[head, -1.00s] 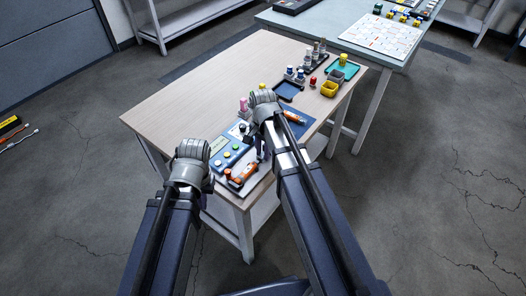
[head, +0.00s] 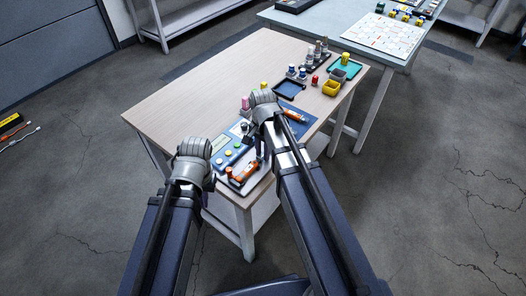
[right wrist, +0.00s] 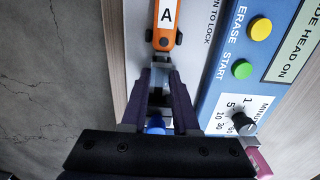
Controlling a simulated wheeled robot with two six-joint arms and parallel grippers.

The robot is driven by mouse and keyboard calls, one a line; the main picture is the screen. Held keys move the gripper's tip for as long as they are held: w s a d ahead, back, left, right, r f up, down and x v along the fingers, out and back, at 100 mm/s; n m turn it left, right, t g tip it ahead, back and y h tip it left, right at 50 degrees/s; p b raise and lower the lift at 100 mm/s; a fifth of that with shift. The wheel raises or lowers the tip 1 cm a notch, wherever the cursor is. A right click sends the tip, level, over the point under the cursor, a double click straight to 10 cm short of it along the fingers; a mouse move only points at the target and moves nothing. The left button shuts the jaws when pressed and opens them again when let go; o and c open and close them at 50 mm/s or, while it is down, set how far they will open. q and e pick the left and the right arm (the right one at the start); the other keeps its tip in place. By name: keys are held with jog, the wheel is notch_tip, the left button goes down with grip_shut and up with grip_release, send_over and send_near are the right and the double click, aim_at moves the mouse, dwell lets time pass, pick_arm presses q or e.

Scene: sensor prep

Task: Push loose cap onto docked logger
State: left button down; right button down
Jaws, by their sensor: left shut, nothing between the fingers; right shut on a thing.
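The orange logger (right wrist: 166,22) marked A lies in its pale dock on the blue station, seen in the right wrist view. In the head view the orange logger (head: 243,174) sits near the table's front corner.
The blue station (right wrist: 215,85) has a yellow button, a green button and a dial beside the dock. Another orange device (head: 295,115) lies on a blue mat. Trays, small bottles and a yellow bin (head: 331,88) stand farther back. The table's left part (head: 180,105) is clear.

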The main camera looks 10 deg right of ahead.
aim_at(261, 156)
jog(key=shift+s+a, duration=0.25)
jog(key=shift+a, duration=0.15)
dwell(0.9)
jog(key=c, duration=0.6)
grip_release()
jog(key=shift+o, duration=0.4)
jog(key=shift+o, duration=0.8)
jog(key=shift+r+p, duration=0.65)
notch_tip(261, 156, up, 6)
jog(key=p, duration=0.6)
